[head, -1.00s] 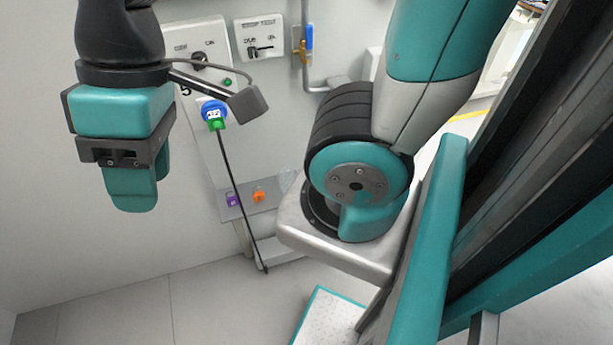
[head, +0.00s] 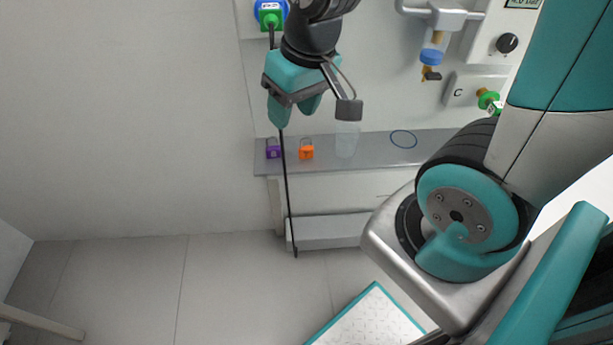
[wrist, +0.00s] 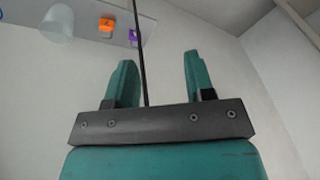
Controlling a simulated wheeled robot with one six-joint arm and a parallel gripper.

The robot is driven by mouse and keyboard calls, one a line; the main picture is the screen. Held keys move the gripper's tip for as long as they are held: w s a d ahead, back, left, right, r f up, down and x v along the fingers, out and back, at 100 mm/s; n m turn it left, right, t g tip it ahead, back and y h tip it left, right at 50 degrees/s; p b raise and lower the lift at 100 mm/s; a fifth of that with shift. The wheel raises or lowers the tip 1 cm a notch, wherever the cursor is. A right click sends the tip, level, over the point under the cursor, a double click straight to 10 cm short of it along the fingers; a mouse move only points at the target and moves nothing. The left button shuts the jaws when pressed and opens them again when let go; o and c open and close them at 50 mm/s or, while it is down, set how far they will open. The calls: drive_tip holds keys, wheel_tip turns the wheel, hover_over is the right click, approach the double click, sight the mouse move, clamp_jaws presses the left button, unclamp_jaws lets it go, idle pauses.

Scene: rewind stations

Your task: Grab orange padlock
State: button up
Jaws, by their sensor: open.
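The orange padlock (head: 306,152) stands on the grey shelf (head: 385,157) against the wall, to the right of a purple padlock (head: 273,151). In the wrist view the orange padlock (wrist: 106,24) is at the top, left of the purple padlock (wrist: 134,36). My gripper (head: 297,112) is open and empty, its teal fingers pointing down. In the head view it appears just above the padlocks; how far it stands from them I cannot tell. In the wrist view my gripper (wrist: 157,75) has a clear gap between its fingers and the orange padlock lies beyond them, up and left.
A black cable (head: 288,200) hangs from a green plug (head: 270,16) and passes close by my gripper and the purple padlock. A clear cup (head: 347,140) and a blue ring (head: 403,139) are on the shelf right of the orange padlock. A blue-handled valve (head: 431,58) is on the wall above.

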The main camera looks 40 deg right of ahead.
drive_tip(key=w+d+f+m+b, duration=0.3)
drive_tip(key=d+f+m+b, duration=0.1)
drive_tip(key=f, duration=0.4)
drive_tip(key=m+y+b, duration=0.1)
drive_tip(key=m+y, duration=0.1)
drive_tip(key=m, duration=1.9)
hover_over(306, 148)
drive_tip(key=s+d, duration=0.2)
drive_tip(key=d, duration=0.3)
wheel_tip(306, 148, down, 2)
drive_tip(key=b+x, duration=0.4)
drive_tip(key=x, duration=0.8)
drive_tip(key=shift+s, duration=0.2)
drive_tip(key=b+x, duration=0.1)
drive_tip(key=x, duration=0.1)
drive_tip(key=s+b+x, duration=0.1)
drive_tip(key=x, duration=0.2)
drive_tip(key=shift+d+f, duration=0.1)
drive_tip(key=shift+f, duration=0.2)
drive_tip(key=shift+r, duration=0.1)
drive_tip(key=shift+c, duration=0.2)
clamp_jaws()
